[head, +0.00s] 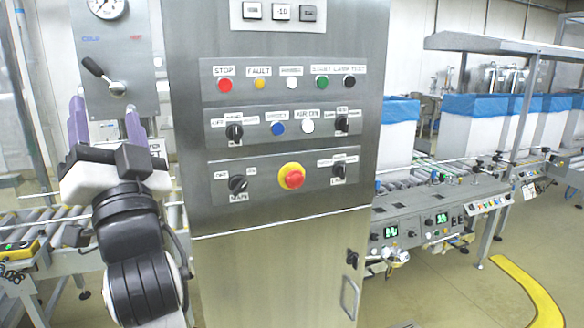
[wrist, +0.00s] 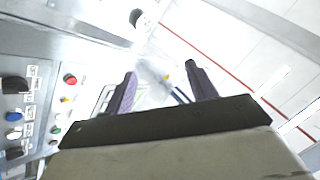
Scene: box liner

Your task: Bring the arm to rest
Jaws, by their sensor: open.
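My gripper (head: 106,115) is at the left in the head view, raised with its two purple fingers pointing up. The fingers stand apart with nothing between them. It is in front of the small panel (head: 135,45), below the black-knobbed lever (head: 100,72). The fingers also show apart and empty in the wrist view (wrist: 160,74). I cannot tell how far the fingertips are from the panel.
A steel control cabinet (head: 280,255) stands just right of my arm, with a red emergency button (head: 292,176), lamps and knobs. A roller conveyor (head: 30,225) is at the left. White boxes with blue liners (head: 400,110) stand on the right-hand line. A yellow floor stripe (head: 530,290) is at lower right.

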